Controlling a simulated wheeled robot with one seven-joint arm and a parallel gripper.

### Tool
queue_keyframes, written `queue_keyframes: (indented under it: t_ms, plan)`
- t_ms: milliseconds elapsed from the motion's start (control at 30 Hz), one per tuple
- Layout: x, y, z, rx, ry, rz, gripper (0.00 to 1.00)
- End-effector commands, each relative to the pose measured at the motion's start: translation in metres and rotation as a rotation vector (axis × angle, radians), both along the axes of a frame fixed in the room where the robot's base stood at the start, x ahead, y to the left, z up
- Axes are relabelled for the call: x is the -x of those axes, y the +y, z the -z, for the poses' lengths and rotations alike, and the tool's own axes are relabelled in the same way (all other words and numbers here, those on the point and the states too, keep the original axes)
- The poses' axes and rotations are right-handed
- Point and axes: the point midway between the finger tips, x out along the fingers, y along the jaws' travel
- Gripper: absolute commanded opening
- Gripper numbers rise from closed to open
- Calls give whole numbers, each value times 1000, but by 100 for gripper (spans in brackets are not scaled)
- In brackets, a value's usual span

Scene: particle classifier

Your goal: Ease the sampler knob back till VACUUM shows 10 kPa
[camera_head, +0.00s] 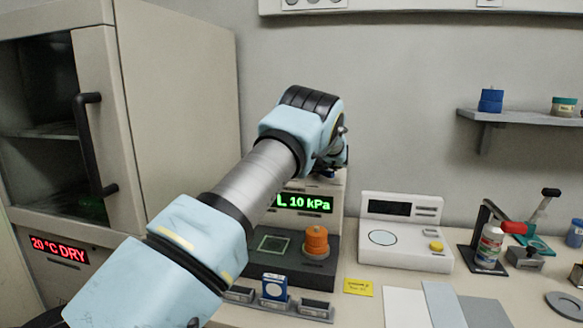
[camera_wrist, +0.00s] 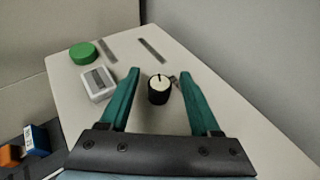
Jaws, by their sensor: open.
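The sampler knob (camera_wrist: 158,92) is a short black cylinder with a pale top and a dark mark, on the top face of the cream sampler housing (camera_wrist: 200,110). My gripper (camera_wrist: 160,71) is open, with its teal fingers on either side of the knob and visible gaps to both. In the head view my arm hides the knob and most of the gripper. The sampler's green display (camera_head: 303,203) shows "10 kPa" after a letter L; my arm covers its left part.
On the housing top sit a green button (camera_wrist: 83,53) and a white switch block (camera_wrist: 97,84). An orange knob (camera_head: 316,242) stands on the dark base below.

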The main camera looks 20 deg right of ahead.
Motion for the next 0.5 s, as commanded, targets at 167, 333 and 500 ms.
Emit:
queue_keyframes:
  t_ms: [167, 333, 500]
  plan:
    - [2, -1, 0, 0, 0, 1, 64]
    - [19, -10, -7, 1, -1, 4, 64]
    - [49, -23, -19, 2, -1, 3, 64]
